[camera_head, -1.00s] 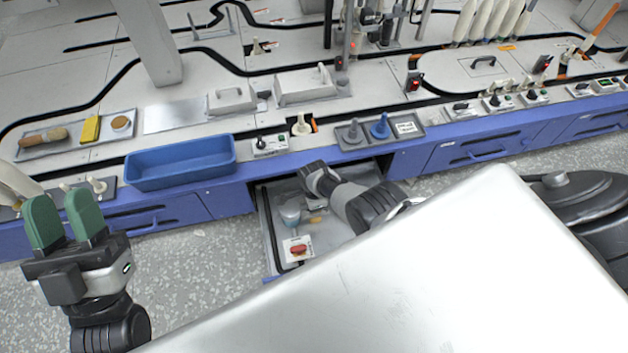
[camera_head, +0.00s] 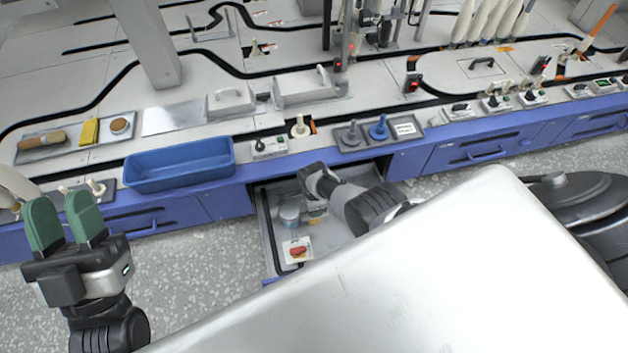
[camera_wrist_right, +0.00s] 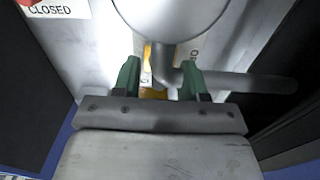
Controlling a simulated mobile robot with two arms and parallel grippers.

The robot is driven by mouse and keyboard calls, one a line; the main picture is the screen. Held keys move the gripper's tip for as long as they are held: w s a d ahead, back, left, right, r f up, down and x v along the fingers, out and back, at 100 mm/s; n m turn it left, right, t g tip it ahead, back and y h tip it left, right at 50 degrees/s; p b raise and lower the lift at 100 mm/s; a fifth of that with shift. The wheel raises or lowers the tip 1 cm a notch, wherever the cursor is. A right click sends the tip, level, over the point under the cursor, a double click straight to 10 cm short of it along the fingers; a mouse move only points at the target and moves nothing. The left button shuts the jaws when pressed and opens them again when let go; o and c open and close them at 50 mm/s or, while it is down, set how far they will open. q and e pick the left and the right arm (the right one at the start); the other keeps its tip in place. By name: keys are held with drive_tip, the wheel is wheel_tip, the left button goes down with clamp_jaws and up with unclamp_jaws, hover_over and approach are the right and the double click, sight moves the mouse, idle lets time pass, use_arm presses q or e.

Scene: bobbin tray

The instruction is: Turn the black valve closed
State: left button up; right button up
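In the right wrist view a dark grey bent bar (camera_wrist_right: 235,83), which looks like the black valve's lever, runs from between my right fingertips to the right. My right gripper (camera_wrist_right: 160,75) is open around its bent end, with a gap on both sides. A partly hidden lettered label and a yellow piece (camera_wrist_right: 155,95) lie below it. In the head view my right gripper (camera_head: 318,180) is over the open drawer; its fingers and the valve are hidden there. My left gripper (camera_head: 62,222) is open and empty, over the floor at left.
The open drawer (camera_head: 268,232) holds a pale cup (camera_head: 289,215) and a red valve (camera_head: 299,252) on a white plate. A "CLOSED" label (camera_wrist_right: 52,10) shows beside red in the wrist view. A blue bin (camera_head: 180,165) and the counter stand behind. My white body panel covers the lower right.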

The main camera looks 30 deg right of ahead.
use_arm(q)
drive_tip(key=shift+f, duration=0.1)
